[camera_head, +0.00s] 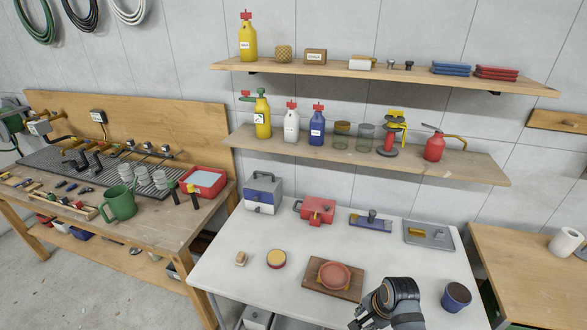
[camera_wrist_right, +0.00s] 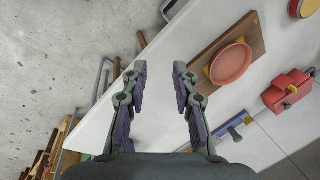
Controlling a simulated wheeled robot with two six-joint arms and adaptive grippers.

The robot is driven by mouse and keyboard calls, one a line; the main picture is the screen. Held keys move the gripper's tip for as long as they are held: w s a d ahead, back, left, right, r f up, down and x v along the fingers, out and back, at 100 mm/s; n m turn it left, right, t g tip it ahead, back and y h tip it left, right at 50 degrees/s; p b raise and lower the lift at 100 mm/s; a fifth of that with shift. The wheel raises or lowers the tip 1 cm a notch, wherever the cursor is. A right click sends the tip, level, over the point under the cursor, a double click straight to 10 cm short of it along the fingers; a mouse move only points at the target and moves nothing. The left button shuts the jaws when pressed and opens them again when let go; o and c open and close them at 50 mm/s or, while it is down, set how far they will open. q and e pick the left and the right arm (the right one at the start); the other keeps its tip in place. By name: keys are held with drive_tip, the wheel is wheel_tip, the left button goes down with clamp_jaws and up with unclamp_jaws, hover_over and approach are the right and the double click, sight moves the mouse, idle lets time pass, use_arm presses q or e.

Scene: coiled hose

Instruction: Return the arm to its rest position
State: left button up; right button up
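My right arm shows at the bottom of the head view, with its gripper (camera_head: 368,312) low in front of the white table (camera_head: 222,262). In the right wrist view the right gripper (camera_wrist_right: 159,78) has its two fingers apart, with nothing between them. The fingers point across the table's front edge, with floor beyond. My left arm and gripper are in no view. Coiled hoses hang on the wall, among them a green one (camera_head: 47,28) at the upper left.
A terracotta dish (camera_head: 334,274) sits on a wooden board (camera_head: 312,283) close to the right gripper; the dish also shows in the wrist view (camera_wrist_right: 231,64). A dark blue pot (camera_head: 456,297) stands right of the arm. A red tool (camera_head: 316,210) and blue-grey box (camera_head: 263,192) stand farther back.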

drive_tip(key=s+d+f+n+b, duration=0.15)
drive_tip(key=s+f, duration=0.25)
drive_tip(key=f, duration=0.5)
drive_tip(key=s+d+f+n+h+b, duration=0.1)
drive_tip(key=s+f+n, duration=0.15)
drive_tip(key=f, duration=0.65)
drive_tip(key=s+d+f+n+b, duration=0.1)
drive_tip(key=s+d+f+n, duration=0.1)
drive_tip(key=s+f, duration=0.5)
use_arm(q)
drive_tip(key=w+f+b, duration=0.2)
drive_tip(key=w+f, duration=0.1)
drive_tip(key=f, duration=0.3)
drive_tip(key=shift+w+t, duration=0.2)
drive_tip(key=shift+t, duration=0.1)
use_arm(e)
drive_tip(key=s+d+f+n, duration=0.1)
drive_tip(key=s+f+n, duration=0.2)
drive_tip(key=s+f, duration=0.5)
drive_tip(key=s+d+f+n+g+h, duration=0.1)
drive_tip(key=s+d+f+n, duration=0.1)
drive_tip(key=s+f, duration=0.6)
drive_tip(key=s+n, duration=0.1)
drive_tip(key=s, duration=0.4)
drive_tip(key=shift+d+f+n, duration=0.25)
drive_tip(key=shift+f+n, duration=0.05)
drive_tip(key=shift+f, duration=0.05)
